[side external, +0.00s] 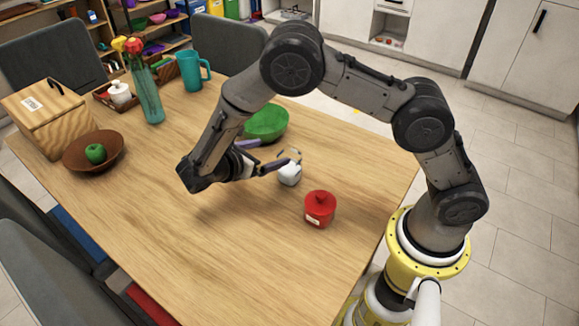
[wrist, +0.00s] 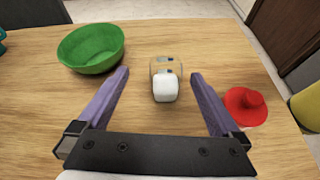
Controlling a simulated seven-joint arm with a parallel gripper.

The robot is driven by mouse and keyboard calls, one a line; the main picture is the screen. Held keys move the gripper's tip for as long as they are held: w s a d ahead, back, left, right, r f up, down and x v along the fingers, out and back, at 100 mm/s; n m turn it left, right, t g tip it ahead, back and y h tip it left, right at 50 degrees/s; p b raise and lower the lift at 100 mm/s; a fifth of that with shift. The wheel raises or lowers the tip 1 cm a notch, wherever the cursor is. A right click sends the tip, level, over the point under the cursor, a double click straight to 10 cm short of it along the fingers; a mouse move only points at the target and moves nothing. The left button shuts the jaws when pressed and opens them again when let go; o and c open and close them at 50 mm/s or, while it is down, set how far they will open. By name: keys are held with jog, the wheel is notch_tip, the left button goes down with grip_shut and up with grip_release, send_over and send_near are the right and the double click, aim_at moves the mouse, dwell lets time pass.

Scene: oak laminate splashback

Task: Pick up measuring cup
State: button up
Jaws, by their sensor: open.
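A small clear glass piece, seemingly the measuring cup (wrist: 167,67), shows in the wrist view directly beyond a white rounded block-like piece (wrist: 166,90). In the side view the clear part (side external: 290,155) shows just above the white part (side external: 290,176). I cannot tell whether they are one object or two touching. My gripper (wrist: 160,74) is open, its purple fingers on either side of them in the wrist view, with gaps on both sides. In the side view my gripper (side external: 267,153) points right, and one finger partly covers the piece. Nothing is held.
A green bowl (wrist: 90,47) is left of the fingers; a red lidded pot (wrist: 246,106) is to their right. The wooden table (side external: 190,265) is clear in front. A brown bowl (side external: 76,160) with a green apple, a vase (side external: 148,95) and a teal mug (side external: 190,75) stand farther away.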

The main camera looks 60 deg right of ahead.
jog(key=n, duration=0.2)
send_near(295, 160)
notch_tip(295, 160, down, 3)
jog(key=w, duration=0.2)
jog(key=shift+h, duration=0.4)
jog(key=x, duration=0.8)
jog(key=shift+w+d+f, duration=0.1)
jog(key=shift+d+f, duration=0.1)
jog(key=shift+d, duration=0.15)
jog(key=shift+f+x, duration=0.1)
jog(key=shift+x, duration=1.25)
jog(key=shift+f+x, duration=0.15)
jog(key=shift+x, duration=1.2)
jog(key=shift+w+a, duration=0.1)
jog(key=shift+w, duration=0.05)
jog(key=c, duration=1.4)
